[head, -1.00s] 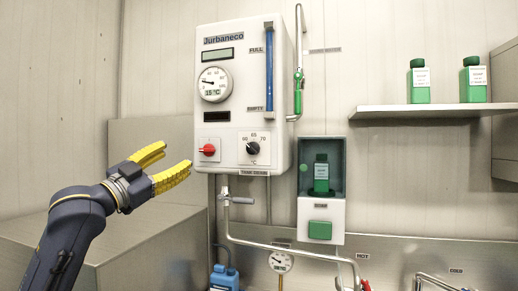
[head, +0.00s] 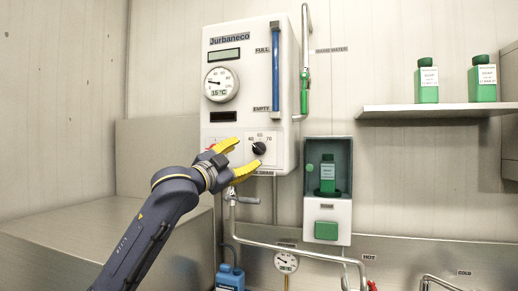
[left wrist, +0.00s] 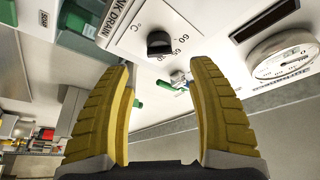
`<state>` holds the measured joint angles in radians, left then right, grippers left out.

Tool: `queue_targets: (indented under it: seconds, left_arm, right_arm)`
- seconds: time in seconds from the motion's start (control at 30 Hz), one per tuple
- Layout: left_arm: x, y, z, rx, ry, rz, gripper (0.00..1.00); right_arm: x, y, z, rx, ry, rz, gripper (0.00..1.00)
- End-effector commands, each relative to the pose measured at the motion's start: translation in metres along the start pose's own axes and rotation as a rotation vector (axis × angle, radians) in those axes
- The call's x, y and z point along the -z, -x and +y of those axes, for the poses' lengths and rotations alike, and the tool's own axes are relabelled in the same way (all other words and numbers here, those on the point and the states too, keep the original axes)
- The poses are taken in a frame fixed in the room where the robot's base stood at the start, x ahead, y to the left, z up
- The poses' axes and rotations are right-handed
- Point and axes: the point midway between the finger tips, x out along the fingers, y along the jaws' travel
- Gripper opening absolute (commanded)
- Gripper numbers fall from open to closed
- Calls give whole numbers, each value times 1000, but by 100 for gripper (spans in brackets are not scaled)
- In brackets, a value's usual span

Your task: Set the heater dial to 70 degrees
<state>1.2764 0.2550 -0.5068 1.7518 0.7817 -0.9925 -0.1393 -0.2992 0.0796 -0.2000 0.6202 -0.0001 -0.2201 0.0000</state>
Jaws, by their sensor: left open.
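The heater dial is a black round knob (head: 259,148) on a white plate marked 60, 65 and 70, low on the white heater (head: 285,60). I cannot clearly read where its pointer stands. My left gripper (head: 246,154) is open and empty, just left of and in front of the dial. In the left wrist view the knob (left wrist: 159,44) shows beyond the gap between the yellow fingers (left wrist: 163,70), apart from both. My right gripper is not in view.
A red switch (head: 211,148) left of the dial is partly hidden by my gripper. A round gauge (head: 221,84) and a display reading 15 °C are above. A pipe valve (head: 240,198) lies below; a soap dispenser (head: 327,210) stands to the right.

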Motion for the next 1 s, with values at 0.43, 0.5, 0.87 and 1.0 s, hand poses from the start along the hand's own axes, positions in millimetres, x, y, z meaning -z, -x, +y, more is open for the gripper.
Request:
queue_targets:
  seconds: [0.43,0.5,0.87,1.0]
  left_arm:
    - [0,-66,0,-1,1,-1,58]
    - [0,-73,0,-1,2,0,58]
    - [0,-86,0,0,1,0,58]
    - [0,-87,0,0,1,0,58]
  right_arm:
    - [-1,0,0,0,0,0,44]
    - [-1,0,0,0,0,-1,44]
    - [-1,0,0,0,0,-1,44]
    - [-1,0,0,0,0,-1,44]
